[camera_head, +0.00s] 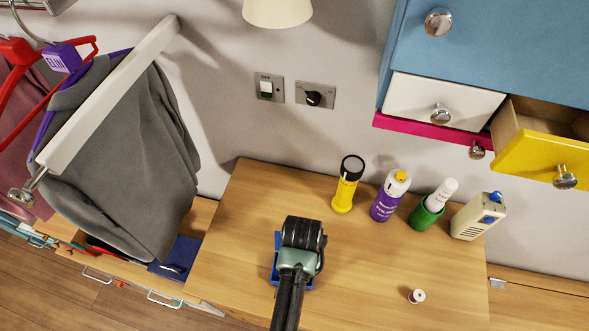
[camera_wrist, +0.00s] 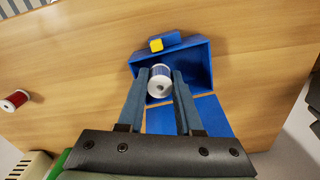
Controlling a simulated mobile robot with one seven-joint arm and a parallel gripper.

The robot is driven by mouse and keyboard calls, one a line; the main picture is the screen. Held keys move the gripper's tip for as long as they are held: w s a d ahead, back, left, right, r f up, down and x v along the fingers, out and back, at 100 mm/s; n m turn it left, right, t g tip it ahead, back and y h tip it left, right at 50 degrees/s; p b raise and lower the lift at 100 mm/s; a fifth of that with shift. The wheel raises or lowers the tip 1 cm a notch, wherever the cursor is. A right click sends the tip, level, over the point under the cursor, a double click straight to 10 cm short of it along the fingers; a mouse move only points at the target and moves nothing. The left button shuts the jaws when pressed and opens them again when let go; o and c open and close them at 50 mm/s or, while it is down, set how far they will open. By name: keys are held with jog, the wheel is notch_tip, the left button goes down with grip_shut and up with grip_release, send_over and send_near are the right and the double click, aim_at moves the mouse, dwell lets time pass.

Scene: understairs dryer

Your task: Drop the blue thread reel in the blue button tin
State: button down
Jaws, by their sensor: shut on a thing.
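In the wrist view the blue thread reel (camera_wrist: 161,70), with a pale round end facing me, sits between the two fingers of my gripper (camera_wrist: 160,84). My gripper is shut on it. The blue button tin (camera_wrist: 203,62) is open, and the reel appears over its opening, toward its left side. I cannot tell how far above the tin floor the reel is. A flat blue panel (camera_wrist: 205,114) shows on the near side of the tin. In the head view my gripper (camera_head: 300,235) covers most of the tin (camera_head: 276,265); the held reel is hidden there.
An open yellow drawer (camera_head: 535,155) juts out above right. Grey clothing (camera_head: 130,160) hangs left.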

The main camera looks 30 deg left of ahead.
jog(key=c, duration=0.5)
grip_release()
jog(key=shift+r, duration=0.1)
notch_tip(320, 180, up, 13)
jog(key=p, duration=0.1)
jog(key=shift+f, duration=0.2)
